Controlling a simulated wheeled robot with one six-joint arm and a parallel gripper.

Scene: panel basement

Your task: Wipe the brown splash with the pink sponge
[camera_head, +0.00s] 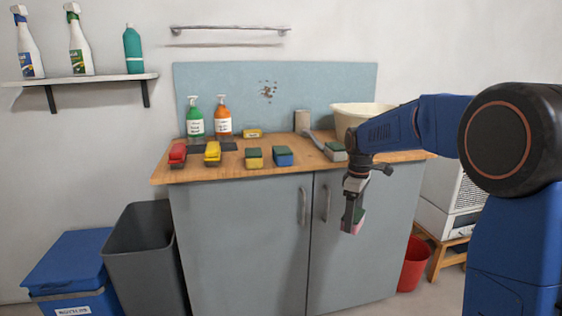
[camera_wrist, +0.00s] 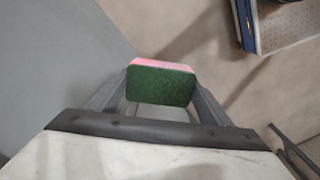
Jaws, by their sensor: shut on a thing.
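The brown splash (camera_head: 268,91) is a cluster of dark spots on the blue-grey backsplash panel (camera_head: 330,85) above the counter. My gripper (camera_head: 352,222) hangs in front of the grey cabinet doors, below the counter edge and well away from the splash. It is shut on the pink sponge (camera_head: 358,217), which has a dark green pad. In the wrist view the sponge (camera_wrist: 163,65) sits between the two fingers (camera_wrist: 160,100), green face toward the camera with a pink edge above. The fingers partly hide the sponge in the head view.
A rail (camera_head: 230,28) is above the panel.

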